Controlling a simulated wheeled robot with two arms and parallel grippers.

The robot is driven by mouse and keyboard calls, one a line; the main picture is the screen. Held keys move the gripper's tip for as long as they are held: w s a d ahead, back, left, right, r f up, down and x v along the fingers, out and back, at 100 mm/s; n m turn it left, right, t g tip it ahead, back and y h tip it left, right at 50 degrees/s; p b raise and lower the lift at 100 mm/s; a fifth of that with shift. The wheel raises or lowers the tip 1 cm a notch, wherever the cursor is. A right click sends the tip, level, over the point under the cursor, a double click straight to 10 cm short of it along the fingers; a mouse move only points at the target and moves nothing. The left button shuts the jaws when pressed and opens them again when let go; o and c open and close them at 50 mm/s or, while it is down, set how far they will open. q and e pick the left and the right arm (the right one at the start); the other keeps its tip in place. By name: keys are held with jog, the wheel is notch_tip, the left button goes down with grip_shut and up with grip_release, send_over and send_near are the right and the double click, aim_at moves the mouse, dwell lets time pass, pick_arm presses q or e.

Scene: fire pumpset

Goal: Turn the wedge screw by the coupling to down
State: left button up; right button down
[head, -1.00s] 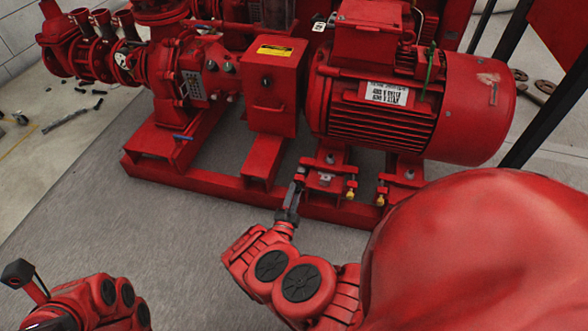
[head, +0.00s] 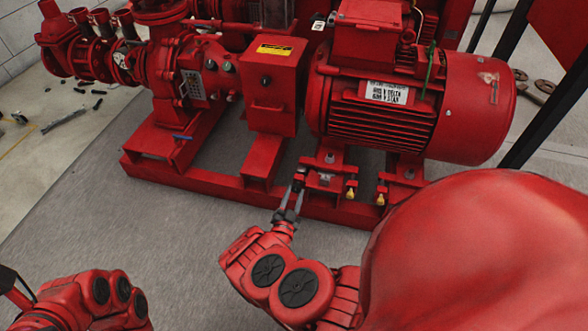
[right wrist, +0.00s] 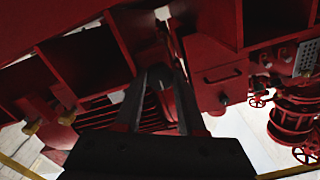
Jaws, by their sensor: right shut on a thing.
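My right gripper (head: 294,194) reaches up to the coupling-side end of the motor's foot. It is shut on the wedge screw there, a small part that the fingers mostly hide. The two dark fingers show as a narrow fork. In the right wrist view the fingers (right wrist: 170,88) point up towards the red frame, and the screw cannot be made out clearly. The red coupling guard box (head: 274,85) with a yellow label stands just left of the motor (head: 400,110). My left gripper (head: 8,277) is only partly seen as a dark piece at the left edge.
Two yellow-tipped screws (head: 350,193) hang at the motor feet right of my right gripper. The red base rail (head: 225,190) runs below the pumpset. The pump (head: 185,70) stands left of the box. Grey floor (head: 150,225) in front is clear.

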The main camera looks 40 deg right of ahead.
jog(key=shift+n, duration=0.3)
jog(key=shift+c, duration=2.4)
grip_release()
